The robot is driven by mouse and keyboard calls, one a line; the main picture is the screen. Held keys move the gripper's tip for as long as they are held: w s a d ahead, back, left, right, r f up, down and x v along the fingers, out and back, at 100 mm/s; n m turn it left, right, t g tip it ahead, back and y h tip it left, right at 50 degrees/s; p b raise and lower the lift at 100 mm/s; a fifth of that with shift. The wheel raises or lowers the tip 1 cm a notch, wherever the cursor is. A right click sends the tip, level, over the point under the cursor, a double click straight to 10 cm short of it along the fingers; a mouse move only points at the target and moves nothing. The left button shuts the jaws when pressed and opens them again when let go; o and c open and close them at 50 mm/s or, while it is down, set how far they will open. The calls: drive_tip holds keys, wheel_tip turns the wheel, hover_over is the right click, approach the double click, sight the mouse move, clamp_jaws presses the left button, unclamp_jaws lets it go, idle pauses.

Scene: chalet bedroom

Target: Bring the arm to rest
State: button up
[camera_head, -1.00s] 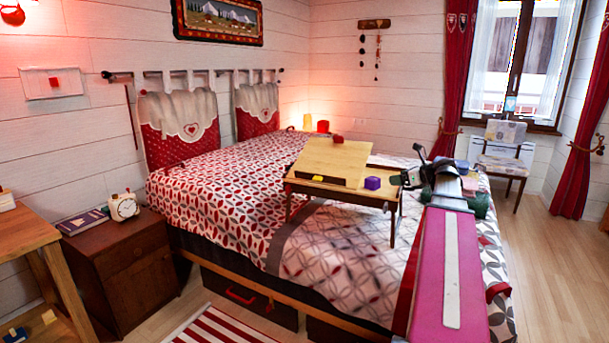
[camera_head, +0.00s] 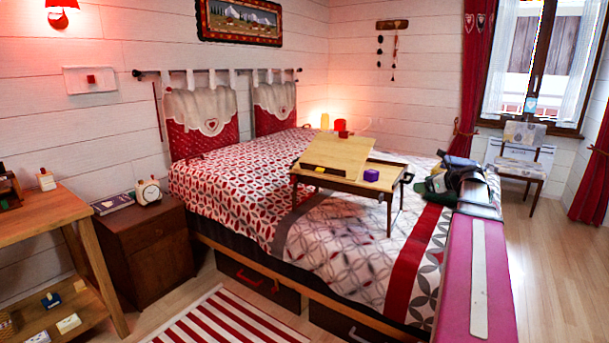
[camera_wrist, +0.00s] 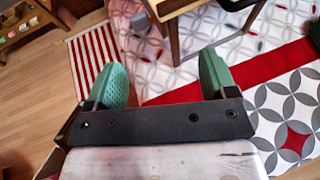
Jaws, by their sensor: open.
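My gripper (camera_wrist: 162,80) shows in the wrist view with its two green fingers spread apart and nothing between them. Patterned bed cover and the edge of the bed tray table show beyond the fingers. In the head view my pink arm reaches forward along the right side of the bed (camera_head: 345,250). Its dark wrist end is above the bed, to the right of the bed tray table (camera_head: 385,184). The fingertips are hard to make out in the head view.
A nightstand (camera_head: 150,250) with an alarm clock (camera_head: 148,192) stands left of the bed. A chair (camera_head: 520,165) stands by the window. Floor to the right is clear.

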drive_tip(key=s+a+f+n+g+h, duration=0.1)
drive_tip(key=s+a+f+n+g, duration=0.2)
drive_tip(key=a+f+n, duration=0.45)
drive_tip(key=s+a+f+n+g+h, duration=0.2)
drive_tip(key=s+a+f+n+g, duration=0.15)
drive_tip(key=a+f, duration=0.6)
drive_tip(key=s+a+f+n+g+h, duration=0.2)
drive_tip(key=s+a+f+n, duration=0.2)
drive_tip(key=s+f+n, duration=0.3)
drive_tip(key=s+a+f+n+g+h, duration=0.1)
drive_tip(key=s+a+f+n+h, duration=0.1)
drive_tip(key=s+f+n, duration=0.4)
wheel_tip(320, 180, down, 3)
drive_tip(key=a+n, duration=0.1)
drive_tip(key=n, duration=0.2)
drive_tip(key=shift+s+a+g+h, duration=0.35)
drive_tip(key=shift+a+h, duration=0.05)
